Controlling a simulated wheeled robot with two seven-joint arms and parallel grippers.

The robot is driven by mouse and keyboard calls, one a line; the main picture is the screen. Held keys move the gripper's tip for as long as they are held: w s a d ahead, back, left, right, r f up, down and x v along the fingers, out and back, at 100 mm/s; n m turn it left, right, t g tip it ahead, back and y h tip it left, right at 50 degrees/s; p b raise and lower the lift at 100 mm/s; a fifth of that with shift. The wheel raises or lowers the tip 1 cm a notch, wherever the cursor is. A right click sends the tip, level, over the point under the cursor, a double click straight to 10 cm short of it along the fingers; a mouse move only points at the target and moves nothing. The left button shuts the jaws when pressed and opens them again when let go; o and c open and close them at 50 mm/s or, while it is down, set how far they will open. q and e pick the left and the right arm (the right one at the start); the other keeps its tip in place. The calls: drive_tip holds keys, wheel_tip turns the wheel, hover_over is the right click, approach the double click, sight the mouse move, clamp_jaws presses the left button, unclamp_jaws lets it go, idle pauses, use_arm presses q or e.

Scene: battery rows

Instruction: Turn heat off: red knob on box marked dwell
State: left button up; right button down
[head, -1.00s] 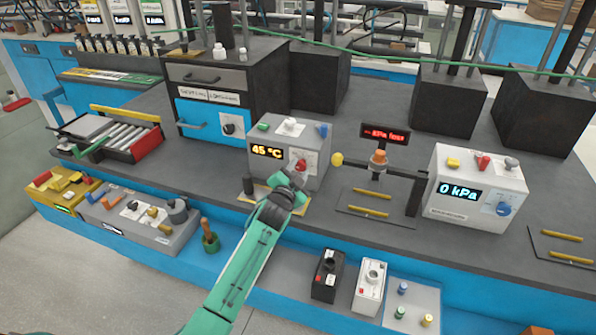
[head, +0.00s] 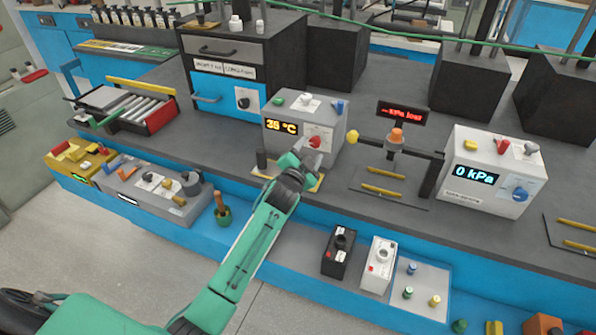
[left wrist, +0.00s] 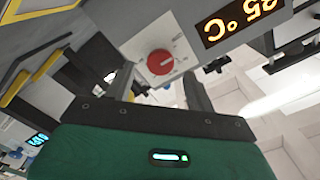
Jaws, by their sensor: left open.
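The light grey box (head: 277,142) has an amber display (head: 283,127) that reads in the thirties of °C. I cannot read a "dwell" marking. My left gripper (head: 304,154) is open in front of the panel. In the left wrist view its fingers (left wrist: 159,76) stand either side of the knob, apart from it. My right gripper is out of view.
A dark post (head: 262,160) stands left of my gripper. A stand with a yellow ball (head: 352,137) is close on the right. Farther right is a box reading 0 kPa (head: 490,190). A black cabinet (head: 240,60) stands behind left.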

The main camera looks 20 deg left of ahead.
use_arm(q)
drive_tip(key=s+b, duration=0.1)
drive_tip(key=s, duration=1)
drive_tip(key=shift+s+a, duration=0.15)
drive_tip(key=shift+a, duration=0.05)
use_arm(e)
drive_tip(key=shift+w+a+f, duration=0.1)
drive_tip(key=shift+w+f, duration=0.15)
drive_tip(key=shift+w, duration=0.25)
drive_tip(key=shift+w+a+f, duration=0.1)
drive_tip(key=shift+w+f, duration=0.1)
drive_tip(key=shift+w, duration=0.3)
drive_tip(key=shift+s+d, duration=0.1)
use_arm(q)
drive_tip(key=shift+f, duration=0.1)
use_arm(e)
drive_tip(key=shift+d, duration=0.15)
